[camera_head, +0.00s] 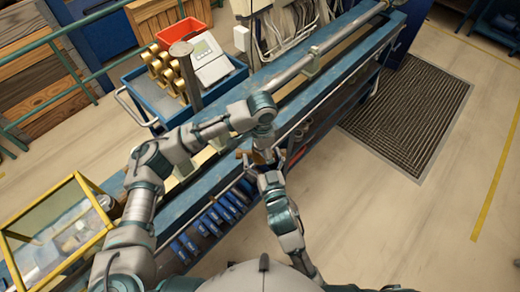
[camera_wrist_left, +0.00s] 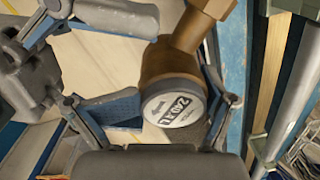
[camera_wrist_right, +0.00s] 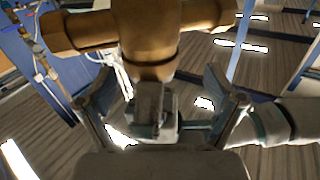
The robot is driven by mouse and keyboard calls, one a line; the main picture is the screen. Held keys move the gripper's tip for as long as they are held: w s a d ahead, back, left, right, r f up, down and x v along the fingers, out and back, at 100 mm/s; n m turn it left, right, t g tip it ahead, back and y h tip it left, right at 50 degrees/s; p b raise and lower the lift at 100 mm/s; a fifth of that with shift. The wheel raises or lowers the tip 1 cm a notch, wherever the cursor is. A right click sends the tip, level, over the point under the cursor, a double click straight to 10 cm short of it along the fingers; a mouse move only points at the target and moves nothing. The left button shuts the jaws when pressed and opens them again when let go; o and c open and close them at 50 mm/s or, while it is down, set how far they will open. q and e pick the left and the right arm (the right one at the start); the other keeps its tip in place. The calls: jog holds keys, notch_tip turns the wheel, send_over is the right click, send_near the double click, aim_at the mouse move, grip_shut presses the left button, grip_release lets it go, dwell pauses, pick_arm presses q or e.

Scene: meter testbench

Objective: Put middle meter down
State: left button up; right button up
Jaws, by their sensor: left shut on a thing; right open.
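A brass meter (camera_wrist_left: 172,72) with a round white face sits between the fingers of my left gripper (camera_wrist_left: 172,105) in the left wrist view. My left gripper is shut on it. In the head view the meter (camera_head: 259,157) is small and partly hidden between my two grippers, near the blue bench's front edge. My right gripper (camera_head: 263,168) is open just in front of it. In the right wrist view the meter's brass body (camera_wrist_right: 150,35) is just beyond the open fingers (camera_wrist_right: 158,92); I cannot tell whether they touch it.
The blue bench (camera_head: 345,75) carries a long metal pipe (camera_head: 325,47). A blue cart (camera_head: 150,97) behind it holds several brass meters (camera_head: 160,70), a white device (camera_head: 207,60) and a red bin (camera_head: 184,34). A yellow-framed case (camera_head: 60,232) stands at left. Floor at right is open.

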pick_arm(q)
jog(key=shift+r, duration=0.1)
pick_arm(e)
jog(key=shift+x, duration=1.05)
